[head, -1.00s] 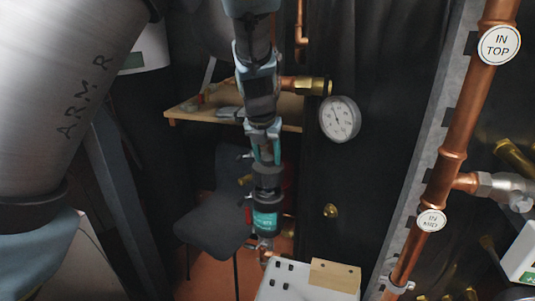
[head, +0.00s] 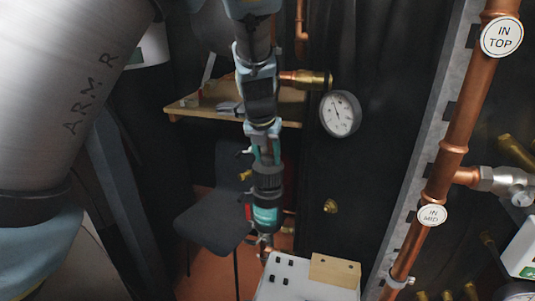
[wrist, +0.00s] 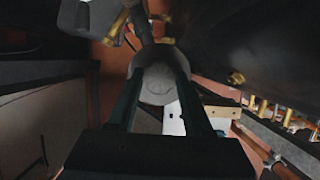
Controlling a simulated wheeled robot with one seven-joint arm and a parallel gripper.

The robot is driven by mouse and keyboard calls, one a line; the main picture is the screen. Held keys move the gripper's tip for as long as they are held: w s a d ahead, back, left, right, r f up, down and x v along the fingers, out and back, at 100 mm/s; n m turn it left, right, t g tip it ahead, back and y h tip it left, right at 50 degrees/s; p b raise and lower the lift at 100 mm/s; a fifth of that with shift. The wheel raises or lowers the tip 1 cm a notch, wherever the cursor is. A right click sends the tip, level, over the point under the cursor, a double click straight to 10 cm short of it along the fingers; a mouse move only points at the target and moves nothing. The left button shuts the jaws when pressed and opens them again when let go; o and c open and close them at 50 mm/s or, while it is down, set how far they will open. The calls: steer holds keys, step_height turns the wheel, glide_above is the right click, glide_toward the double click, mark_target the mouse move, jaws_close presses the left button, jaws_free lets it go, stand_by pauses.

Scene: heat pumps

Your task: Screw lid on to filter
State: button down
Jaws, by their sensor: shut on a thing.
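My gripper (head: 267,163) hangs in the middle of the head view, pointing down. It is shut on the dark round lid (head: 268,182). In the wrist view the lid (wrist: 158,86) shows as a pale grey round top between the two fingers. The filter (head: 267,216) is a dark upright cylinder with a teal label, directly below the lid. The lid appears to sit on the filter's top, in line with it. I cannot tell how far the threads are engaged. The lid hides the filter in the wrist view.
A round gauge (head: 340,114) and a brass-ended copper pipe (head: 310,79) are close to the right of my arm. A white box (head: 290,279) stands below right of the filter. A dark chair (head: 215,214) is behind left. Copper pipes (head: 444,166) run along the right.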

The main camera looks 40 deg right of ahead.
mark_target(265, 159)
steer(key=shift+f, duration=0.55)
stand_by(0.4)
steer(key=shift+f, duration=0.3)
steer(key=shift+p, duration=0.4)
stand_by(0.4)
steer(key=shift+f, duration=0.65)
stand_by(0.9)
steer(key=shift+w+m+g+b, duration=0.15)
steer(key=shift+m+g+b, duration=0.25)
steer(key=shift+m+b, duration=0.55)
steer(key=shift+r+m, duration=0.1)
steer(key=shift+m, duration=0.65)
